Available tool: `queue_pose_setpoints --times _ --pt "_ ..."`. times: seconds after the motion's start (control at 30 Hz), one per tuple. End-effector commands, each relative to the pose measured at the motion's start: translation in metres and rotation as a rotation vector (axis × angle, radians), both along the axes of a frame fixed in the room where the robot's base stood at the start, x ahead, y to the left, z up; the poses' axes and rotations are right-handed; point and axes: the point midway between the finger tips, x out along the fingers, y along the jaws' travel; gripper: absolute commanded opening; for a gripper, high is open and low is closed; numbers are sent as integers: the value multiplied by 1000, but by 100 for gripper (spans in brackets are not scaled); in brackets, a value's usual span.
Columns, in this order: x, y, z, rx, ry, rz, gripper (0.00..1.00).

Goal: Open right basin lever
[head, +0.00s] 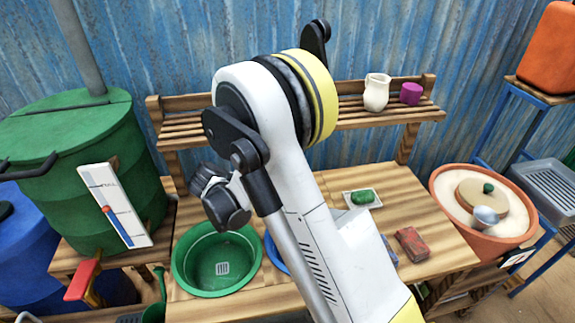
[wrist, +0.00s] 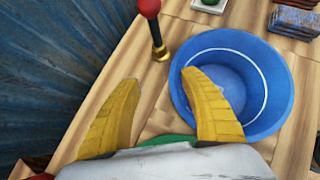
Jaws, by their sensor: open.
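The right basin is blue (wrist: 277,112) and appears empty in the wrist view. Its lever (wrist: 157,38) stands beside it on the wooden counter, with a red knob, black stem and brass base. The knob is partly cut off by the top edge. My gripper (wrist: 160,76) is open, its yellow fingers apart with nothing between them. The lever base is just beyond the fingertips, apart from them. The right finger overlaps the basin's near rim in the picture. In the head view, my arm hides the lever and most of the blue basin (head: 271,256); my gripper cannot be made out there.
A green basin (head: 184,278) sits left of the blue one. A green soap (head: 362,196) on a dish and a reddish brick-like block (head: 411,243) lie to the right. A slatted shelf (head: 345,117) and corrugated wall (wrist: 50,70) stand behind the counter.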

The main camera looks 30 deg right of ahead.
Motion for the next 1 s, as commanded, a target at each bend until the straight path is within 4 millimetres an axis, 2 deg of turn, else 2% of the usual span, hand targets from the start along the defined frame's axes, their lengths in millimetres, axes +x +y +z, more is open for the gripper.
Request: queue_pose_setpoints --times 0.17,0.5,0.63,0.8,1.0 --pt "5 -20 -2 2 1 -7 52" --pt "28 -90 -2 1 0 -6 52" --pt "34 -110 -2 1 0 -4 52" --pt "38 -120 -8 0 0 -1 52" --pt "39 -122 -8 0 1 -1 52"
